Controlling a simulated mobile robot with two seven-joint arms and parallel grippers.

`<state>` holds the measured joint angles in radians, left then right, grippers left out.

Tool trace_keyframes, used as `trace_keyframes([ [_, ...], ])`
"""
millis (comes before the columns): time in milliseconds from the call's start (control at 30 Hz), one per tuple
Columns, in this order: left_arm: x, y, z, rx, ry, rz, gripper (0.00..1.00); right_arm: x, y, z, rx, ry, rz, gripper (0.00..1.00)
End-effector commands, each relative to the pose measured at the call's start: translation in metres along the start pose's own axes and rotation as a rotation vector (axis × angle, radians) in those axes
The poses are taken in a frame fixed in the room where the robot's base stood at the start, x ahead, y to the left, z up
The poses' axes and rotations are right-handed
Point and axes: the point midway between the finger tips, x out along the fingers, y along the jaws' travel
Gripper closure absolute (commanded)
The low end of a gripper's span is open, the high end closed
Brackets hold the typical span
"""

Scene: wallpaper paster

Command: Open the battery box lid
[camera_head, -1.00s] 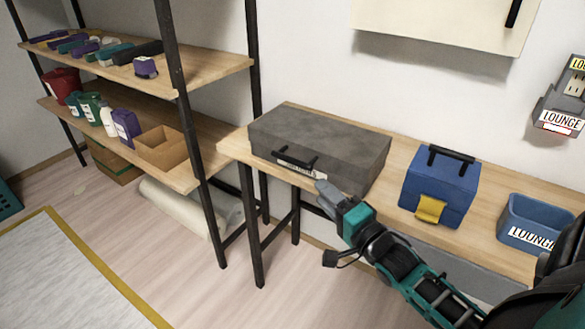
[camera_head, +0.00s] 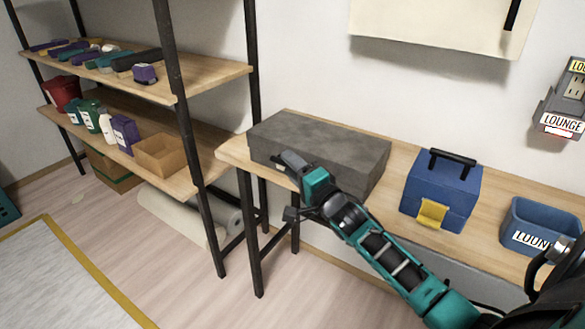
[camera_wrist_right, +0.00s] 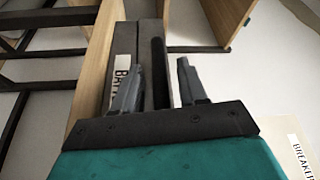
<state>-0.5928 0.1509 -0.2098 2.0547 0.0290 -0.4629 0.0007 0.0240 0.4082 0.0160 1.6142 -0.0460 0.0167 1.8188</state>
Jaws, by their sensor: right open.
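The battery box is a long dark grey box (camera_head: 330,145) with a closed lid, standing at the left end of the wooden bench. My right gripper (camera_head: 283,161) is at its front face and hides the black handle and white label in the head view. In the right wrist view the gripper (camera_wrist_right: 157,65) is open, with one finger on each side of a black bar, the handle (camera_wrist_right: 158,75). Part of the label (camera_wrist_right: 122,74) shows beside the left finger. I cannot tell whether the fingers touch the handle. My left gripper is not in view.
A blue toolbox (camera_head: 440,190) with a yellow latch and a blue open bin (camera_head: 540,225) stand to the right on the bench (camera_head: 395,175). A shelf unit (camera_head: 205,160) with several items stands to the left. My right forearm passes in front of the bench.

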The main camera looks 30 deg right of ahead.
Motion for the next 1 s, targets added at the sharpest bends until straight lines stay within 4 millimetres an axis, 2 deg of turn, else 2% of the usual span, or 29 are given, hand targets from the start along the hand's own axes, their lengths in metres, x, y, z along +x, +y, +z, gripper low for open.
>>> trace_keyframes([
  [333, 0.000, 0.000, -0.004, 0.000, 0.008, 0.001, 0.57, 0.003, 0.000, 0.000, 0.000, 0.000, 0.001, 0.58],
  [767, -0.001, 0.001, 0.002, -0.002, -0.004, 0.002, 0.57, 0.003, 0.000, 0.000, 0.000, 0.000, 0.001, 0.99],
  [1000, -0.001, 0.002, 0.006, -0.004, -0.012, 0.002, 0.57, 0.003, 0.000, 0.000, 0.000, 0.000, 0.001, 1.00],
])
